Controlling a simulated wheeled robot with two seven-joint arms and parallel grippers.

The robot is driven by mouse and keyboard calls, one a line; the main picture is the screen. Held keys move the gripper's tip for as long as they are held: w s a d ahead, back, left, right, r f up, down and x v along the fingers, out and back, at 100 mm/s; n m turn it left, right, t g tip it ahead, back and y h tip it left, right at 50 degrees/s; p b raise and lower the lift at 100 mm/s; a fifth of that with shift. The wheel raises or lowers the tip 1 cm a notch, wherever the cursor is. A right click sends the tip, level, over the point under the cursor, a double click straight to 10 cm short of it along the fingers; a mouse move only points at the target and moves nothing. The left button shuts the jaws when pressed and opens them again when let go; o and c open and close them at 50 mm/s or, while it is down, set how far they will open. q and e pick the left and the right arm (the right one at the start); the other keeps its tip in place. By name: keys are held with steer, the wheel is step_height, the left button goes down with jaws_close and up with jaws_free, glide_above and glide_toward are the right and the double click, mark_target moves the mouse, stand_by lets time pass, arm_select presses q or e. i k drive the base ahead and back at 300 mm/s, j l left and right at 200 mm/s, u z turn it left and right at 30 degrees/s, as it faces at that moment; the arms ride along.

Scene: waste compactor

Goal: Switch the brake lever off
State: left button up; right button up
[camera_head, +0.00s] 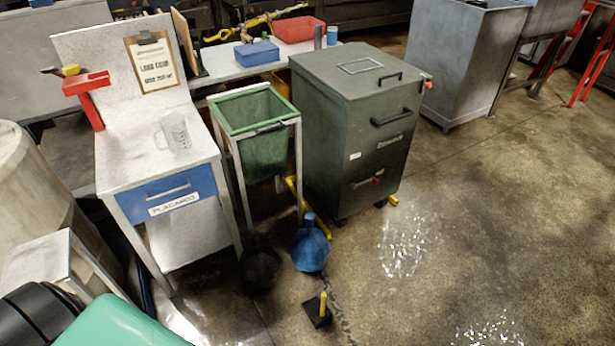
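A short upright yellow handle stands on a small black base (318,312) on the floor at the bottom middle. It looks like a lever, but I cannot tell for sure that it is the brake lever, nor which setting it is in. A grey-green wheeled cabinet (345,110) stands behind it, with black handles and a small red knob (428,84) on its right side. Yellow bars (322,224) show low by the cabinet's base. Neither of my grippers is in view.
A blue rounded container (311,250) and a dark round object (261,268) sit on the floor near the yellow handle. A green bin in a metal frame (297,150) and a workbench with a blue drawer (150,190) stand left. The floor at right is open, with wet-looking patches.

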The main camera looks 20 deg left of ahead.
mark_target(355, 186)
steer(key=u, duration=0.3)
steer(key=i+l+u, duration=0.2)
steer(key=i+l, duration=0.75)
steer(key=i, duration=0.3)
steer(key=i+l+u, duration=0.2)
steer(key=i+l, duration=0.95)
steer(key=i, duration=0.05)
